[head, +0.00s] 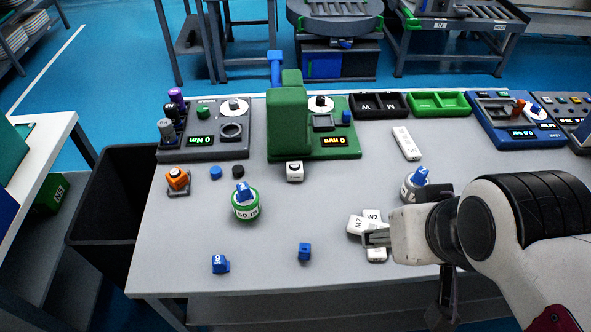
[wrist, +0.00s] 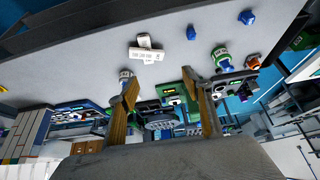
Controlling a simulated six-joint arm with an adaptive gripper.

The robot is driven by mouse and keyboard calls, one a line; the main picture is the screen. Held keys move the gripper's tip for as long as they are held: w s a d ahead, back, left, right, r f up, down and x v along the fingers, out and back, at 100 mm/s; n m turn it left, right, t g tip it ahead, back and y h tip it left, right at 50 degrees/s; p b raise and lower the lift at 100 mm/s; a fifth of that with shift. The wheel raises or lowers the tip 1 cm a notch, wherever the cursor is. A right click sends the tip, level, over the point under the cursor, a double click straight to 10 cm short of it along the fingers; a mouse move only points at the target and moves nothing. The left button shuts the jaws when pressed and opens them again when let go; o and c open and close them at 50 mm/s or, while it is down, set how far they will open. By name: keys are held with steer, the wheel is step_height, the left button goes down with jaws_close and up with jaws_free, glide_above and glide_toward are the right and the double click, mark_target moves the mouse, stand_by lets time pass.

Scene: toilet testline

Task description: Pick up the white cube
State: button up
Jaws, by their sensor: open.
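The white cube (head: 295,171) has a dark mark on top. It sits on the grey table just in front of the green machine (head: 287,122) in the head view. I cannot make it out in the wrist view, where a finger covers part of the machine area.
White labelled blocks (head: 357,225) lie in a cluster by my gripper. A green-white weight (head: 245,206) stands left of the cube, with blue blocks (head: 305,253) nearer the front edge. An orange-topped part (head: 177,180) is at left. The front middle table is mostly clear.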

steer(key=shift+w, duration=0.1)
steer(key=t, duration=0.6)
glide_above(295, 171)
steer(key=s, duration=0.5)
steer(key=f, duration=2.1)
steer(key=shift+d+f, duration=0.15)
steer(key=shift+d, duration=0.25)
steer(key=shift+w+a+f+t, duration=0.1)
steer(key=shift+f+t, duration=0.2)
steer(key=shift+f, duration=0.6)
steer(key=shift+w, duration=0.1)
